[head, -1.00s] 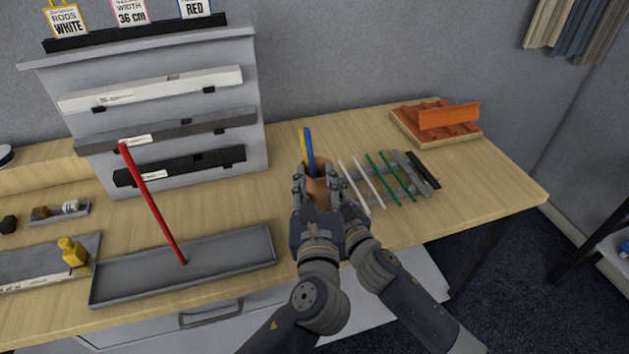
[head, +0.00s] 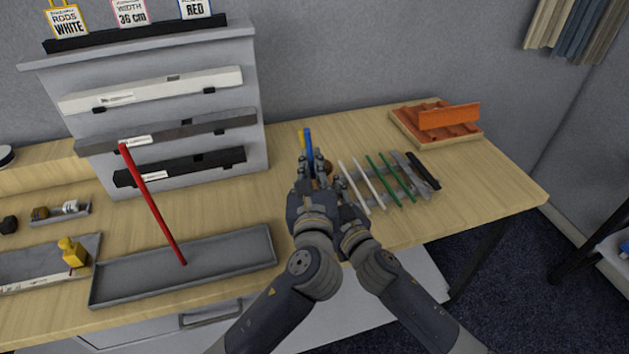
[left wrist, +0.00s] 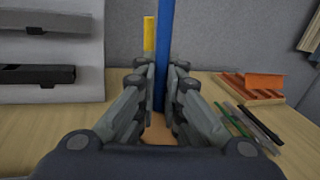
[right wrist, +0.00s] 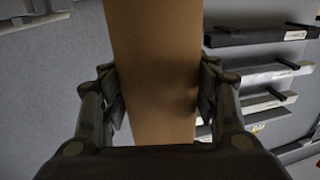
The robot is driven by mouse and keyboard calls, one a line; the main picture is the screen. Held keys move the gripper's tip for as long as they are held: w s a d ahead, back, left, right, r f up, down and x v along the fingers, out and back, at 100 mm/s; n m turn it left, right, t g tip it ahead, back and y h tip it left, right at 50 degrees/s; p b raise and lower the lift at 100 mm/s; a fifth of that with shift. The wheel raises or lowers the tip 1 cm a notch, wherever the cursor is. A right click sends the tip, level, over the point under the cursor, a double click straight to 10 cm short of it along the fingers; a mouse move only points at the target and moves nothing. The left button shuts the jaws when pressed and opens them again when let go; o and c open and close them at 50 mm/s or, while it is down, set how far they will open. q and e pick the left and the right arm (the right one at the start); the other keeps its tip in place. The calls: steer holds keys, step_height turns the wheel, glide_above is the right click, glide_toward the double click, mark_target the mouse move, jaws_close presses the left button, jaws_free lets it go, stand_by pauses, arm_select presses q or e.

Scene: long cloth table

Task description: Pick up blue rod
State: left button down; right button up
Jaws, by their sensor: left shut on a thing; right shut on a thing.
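The blue rod (head: 308,141) stands upright above my left gripper (head: 311,172), partly hidden by it. In the left wrist view the blue rod (left wrist: 161,45) runs down between the fingers of my left gripper (left wrist: 161,72), which is shut on it. A yellow rod (left wrist: 149,38) stands just left of it. My right gripper (right wrist: 158,95) is shut on the sides of a brown holder (right wrist: 152,50). In the head view the right gripper (head: 345,200) is close beside the left, and only a bit of the holder (head: 328,166) shows.
White and green rods lie on a grey rack (head: 402,180) right of my grippers. An orange tray (head: 470,138) is at the back right. A red rod (head: 152,205) leans up from a grey tray (head: 240,268) on the left. A shelf stand (head: 225,100) rises behind.

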arm_select(q)
step_height(320, 180, up, 18)
stand_by(0.6)
arm_select(e)
steer(key=o, duration=1.1)
